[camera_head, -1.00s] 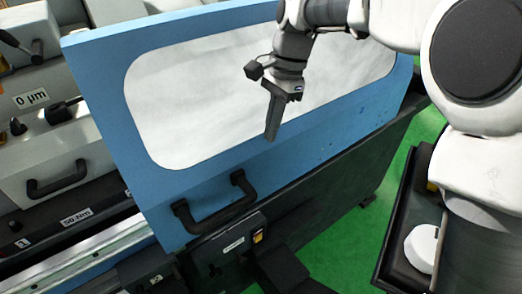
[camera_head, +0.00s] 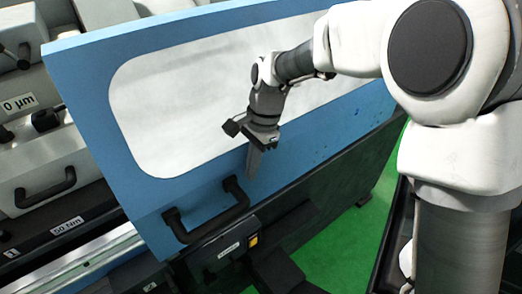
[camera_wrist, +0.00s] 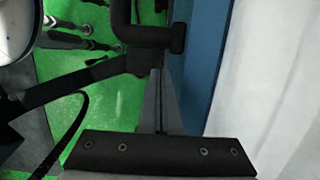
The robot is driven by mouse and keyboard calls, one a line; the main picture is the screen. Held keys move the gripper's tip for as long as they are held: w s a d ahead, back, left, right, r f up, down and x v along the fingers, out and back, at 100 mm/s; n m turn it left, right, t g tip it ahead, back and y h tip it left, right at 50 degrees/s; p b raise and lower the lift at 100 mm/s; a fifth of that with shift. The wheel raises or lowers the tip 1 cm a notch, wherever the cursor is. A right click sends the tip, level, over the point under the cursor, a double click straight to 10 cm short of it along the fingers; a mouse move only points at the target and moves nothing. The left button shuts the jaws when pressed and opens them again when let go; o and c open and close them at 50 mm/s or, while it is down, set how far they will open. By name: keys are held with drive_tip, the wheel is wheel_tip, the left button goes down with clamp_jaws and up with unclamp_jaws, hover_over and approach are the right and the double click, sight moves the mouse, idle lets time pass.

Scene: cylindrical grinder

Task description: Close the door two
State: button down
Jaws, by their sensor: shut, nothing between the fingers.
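The blue door (camera_head: 300,160) with a large pale window stands across the middle of the head view. Its black bar handle (camera_head: 210,218) is on the lower left part of the door. My gripper (camera_head: 252,175) is shut and empty, pointing down in front of the door, just up and right of the handle's right end. In the wrist view the shut fingers (camera_wrist: 158,85) reach toward the black handle (camera_wrist: 150,37), with the blue door (camera_wrist: 204,60) on the right. I cannot tell whether the fingertips touch the handle.
A grey machine block with a black handle (camera_head: 45,190) is at the left, above a metal rail (camera_head: 85,265). A black panel with a yellow switch (camera_head: 253,240) is below the door. Green floor (camera_head: 330,245) shows at lower right.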

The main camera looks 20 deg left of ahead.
drive_tip(key=shift+s+a+f, duration=0.15)
drive_tip(key=shift+s+a, duration=0.35)
drive_tip(key=shift+s, duration=0.35)
